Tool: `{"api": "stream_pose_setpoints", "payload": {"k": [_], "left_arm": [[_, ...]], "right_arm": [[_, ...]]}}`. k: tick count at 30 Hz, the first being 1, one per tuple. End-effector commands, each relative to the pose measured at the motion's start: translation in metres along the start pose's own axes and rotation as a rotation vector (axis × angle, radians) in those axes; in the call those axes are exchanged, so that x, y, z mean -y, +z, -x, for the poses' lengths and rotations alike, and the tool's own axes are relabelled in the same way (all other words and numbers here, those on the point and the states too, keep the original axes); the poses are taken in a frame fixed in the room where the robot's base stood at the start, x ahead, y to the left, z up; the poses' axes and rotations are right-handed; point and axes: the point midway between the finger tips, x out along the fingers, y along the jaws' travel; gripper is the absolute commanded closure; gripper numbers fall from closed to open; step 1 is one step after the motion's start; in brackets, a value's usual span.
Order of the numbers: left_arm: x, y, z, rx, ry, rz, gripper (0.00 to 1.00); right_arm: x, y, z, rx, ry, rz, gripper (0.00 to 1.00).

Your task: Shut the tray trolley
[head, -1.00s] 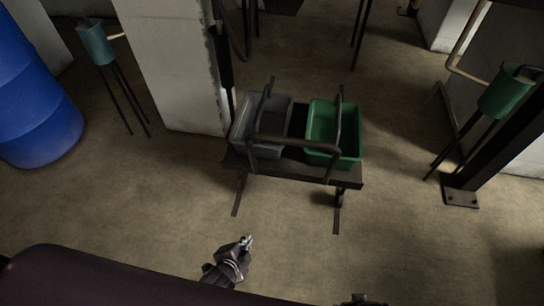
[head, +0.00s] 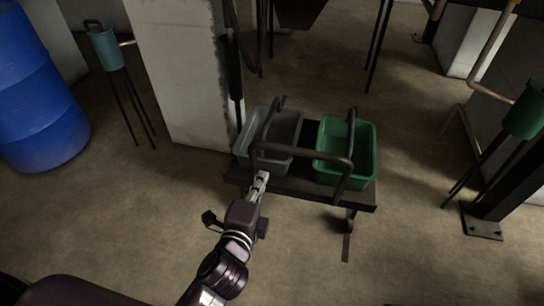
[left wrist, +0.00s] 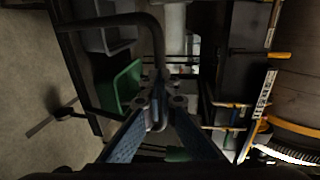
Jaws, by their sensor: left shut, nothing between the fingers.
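My left gripper (head: 263,175) is shut and empty, at the trolley's near left edge, below the left end of the bar. In the left wrist view its fingers (left wrist: 158,122) are together, near the end of the bar (left wrist: 158,45); I cannot tell whether they touch it. My right gripper is not in view.
A white pillar (head: 178,80) stands just behind the trolley's left side. A blue barrel (head: 40,100) is at far left, and a teal pot on thin legs (head: 107,50) stands near it. A green pot (head: 525,112) and a dark post base are at right. The near floor is clear.

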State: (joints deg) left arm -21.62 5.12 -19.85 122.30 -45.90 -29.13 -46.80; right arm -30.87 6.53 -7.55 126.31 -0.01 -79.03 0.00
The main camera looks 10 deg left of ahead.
Motion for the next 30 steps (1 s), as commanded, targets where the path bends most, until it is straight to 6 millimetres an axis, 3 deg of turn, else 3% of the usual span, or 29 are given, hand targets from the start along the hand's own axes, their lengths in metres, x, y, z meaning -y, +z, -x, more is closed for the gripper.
{"api": "stream_pose_setpoints", "payload": {"k": [15,22,30], "left_arm": [[-0.001,0.000,-0.088,0.000,-0.001,0.001,1.00],[-0.001,0.000,-0.106,-0.001,0.000,0.002,1.00],[-0.001,0.000,-0.109,-0.001,0.002,0.002,1.00]], "right_arm": [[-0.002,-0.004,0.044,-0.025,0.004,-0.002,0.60],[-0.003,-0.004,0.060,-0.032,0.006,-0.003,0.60],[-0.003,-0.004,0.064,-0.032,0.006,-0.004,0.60]]}}
